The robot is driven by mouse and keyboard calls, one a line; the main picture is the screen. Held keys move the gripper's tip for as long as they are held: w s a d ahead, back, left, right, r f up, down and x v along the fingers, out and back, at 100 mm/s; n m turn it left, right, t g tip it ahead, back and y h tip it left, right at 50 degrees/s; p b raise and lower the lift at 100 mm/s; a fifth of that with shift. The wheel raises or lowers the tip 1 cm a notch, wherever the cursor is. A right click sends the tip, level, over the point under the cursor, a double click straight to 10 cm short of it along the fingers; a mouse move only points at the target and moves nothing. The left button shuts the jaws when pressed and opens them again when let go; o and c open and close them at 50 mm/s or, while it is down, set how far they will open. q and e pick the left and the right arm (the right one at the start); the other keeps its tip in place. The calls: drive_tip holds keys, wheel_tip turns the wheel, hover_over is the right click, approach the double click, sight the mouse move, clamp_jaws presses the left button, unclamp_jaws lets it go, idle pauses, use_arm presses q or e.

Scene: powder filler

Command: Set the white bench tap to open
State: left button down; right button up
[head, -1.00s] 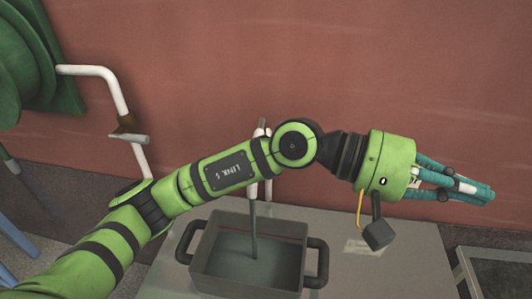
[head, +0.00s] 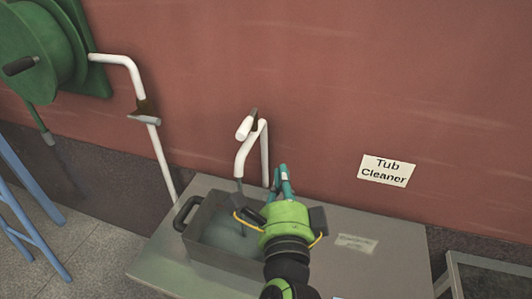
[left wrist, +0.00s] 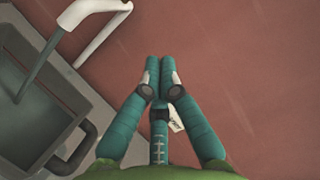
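The white bench tap (head: 264,150) stands at the back of the grey bench, against the red wall. A dark grey tube or stream (head: 239,191) hangs from the spout into the tub; I cannot tell which. My left gripper (head: 283,168), with teal fingers, is just right of the tap's pipe, below the lever, pointing at the wall. In the left wrist view the fingertips (left wrist: 160,62) are together with nothing between them, and the spout (left wrist: 100,38) is at upper left. My right gripper is out of view.
A grey two-handled tub (head: 210,222) sits on the bench (head: 395,235) under the spout. A green hose reel (head: 40,45) with a white pipe (head: 163,160) is at left. A "Tub Cleaner" label (head: 387,171) is on the wall. Blue legs (head: 30,205) stand at far left.

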sight(245, 129)
use_arm(q)
drive_tip(key=w+a+r+p, duration=0.1)
drive_tip(key=w+a+p, duration=0.2)
drive_tip(key=w, duration=0.7)
drive_tip(key=shift+w+a+p, duration=0.25)
drive_tip(key=shift+a+p, duration=0.1)
drive_tip(key=shift+a, duration=0.05)
drive_tip(key=shift+r, duration=0.1)
drive_tip(key=shift+w+a+r+p, duration=0.1)
drive_tip(key=shift+a+r+p, duration=0.05)
drive_tip(key=shift+a+p, duration=0.55)
drive_tip(key=shift+a, duration=0.1)
